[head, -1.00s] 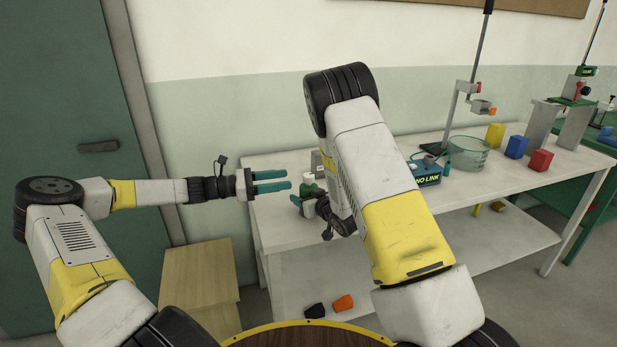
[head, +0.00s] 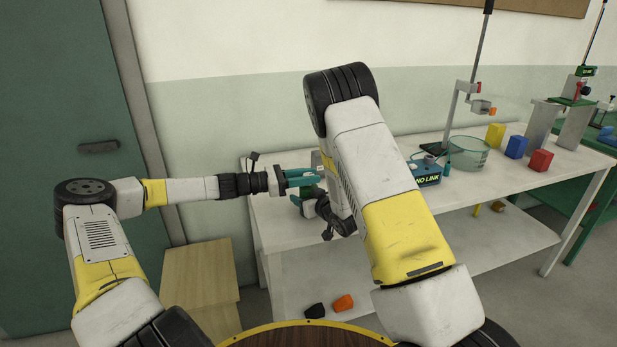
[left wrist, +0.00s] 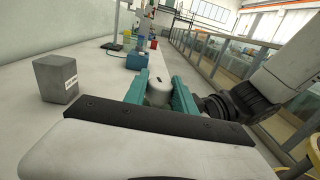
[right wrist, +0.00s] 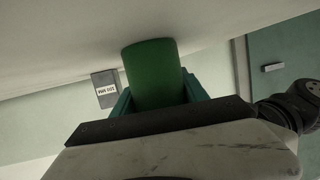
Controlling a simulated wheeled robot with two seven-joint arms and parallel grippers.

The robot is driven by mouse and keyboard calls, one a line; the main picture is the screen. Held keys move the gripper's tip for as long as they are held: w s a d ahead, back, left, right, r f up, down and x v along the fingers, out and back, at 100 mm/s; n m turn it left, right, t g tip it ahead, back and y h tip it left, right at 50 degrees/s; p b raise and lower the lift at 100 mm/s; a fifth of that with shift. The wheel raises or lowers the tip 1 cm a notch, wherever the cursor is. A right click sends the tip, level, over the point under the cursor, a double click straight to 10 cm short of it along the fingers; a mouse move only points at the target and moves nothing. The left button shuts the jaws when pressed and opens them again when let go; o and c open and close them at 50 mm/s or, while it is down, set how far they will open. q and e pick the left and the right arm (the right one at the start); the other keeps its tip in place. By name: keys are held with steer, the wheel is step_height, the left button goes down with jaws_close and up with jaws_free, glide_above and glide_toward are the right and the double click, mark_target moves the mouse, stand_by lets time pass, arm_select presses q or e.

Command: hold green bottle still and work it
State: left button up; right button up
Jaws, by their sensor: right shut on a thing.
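The green bottle (head: 309,191) stands upright near the left end of the white bench, partly hidden by my arms. My right gripper (right wrist: 158,98) is shut on its green body (right wrist: 152,72) in the right wrist view; in the head view that gripper is mostly behind my right forearm. My left gripper (head: 304,177) reaches in from the left at the bottle's top. In the left wrist view the white cap (left wrist: 158,92) sits between the teal left fingers (left wrist: 160,94), which are open, one on each side of it. Whether either finger touches the cap is unclear.
A grey labelled box (left wrist: 57,78) stands on the bench near the bottle. Further right are a blue device (head: 426,172), a glass beaker (head: 467,154) and yellow, blue and red blocks (head: 540,160). A wooden cabinet (head: 200,283) stands left of the bench (head: 480,185).

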arm_select(q)
jaws_close()
steer(key=shift+n+t, duration=0.3)
steer(key=shift+t, duration=0.1)
steer(key=shift+n+t+y, duration=0.7)
steer(key=shift+n+t, duration=0.3)
steer(key=shift+t, duration=0.7)
steer(key=n+t+y, duration=0.2)
steer(key=n+t, duration=0.1)
steer(key=shift+s+d+t+y, duration=0.2)
steer(key=shift+d+t+y, duration=0.1)
steer(key=shift+y, duration=0.1)
steer(key=shift+f+n+t+y, duration=0.15)
steer(key=shift+n+t+y, duration=0.75)
steer(key=shift+y, duration=0.2)
steer(key=shift+w+a+n+t+y, duration=0.15)
steer(key=shift+n+t+y, duration=0.65)
steer(key=shift+y, duration=0.4)
steer(key=shift+a, duration=0.1)
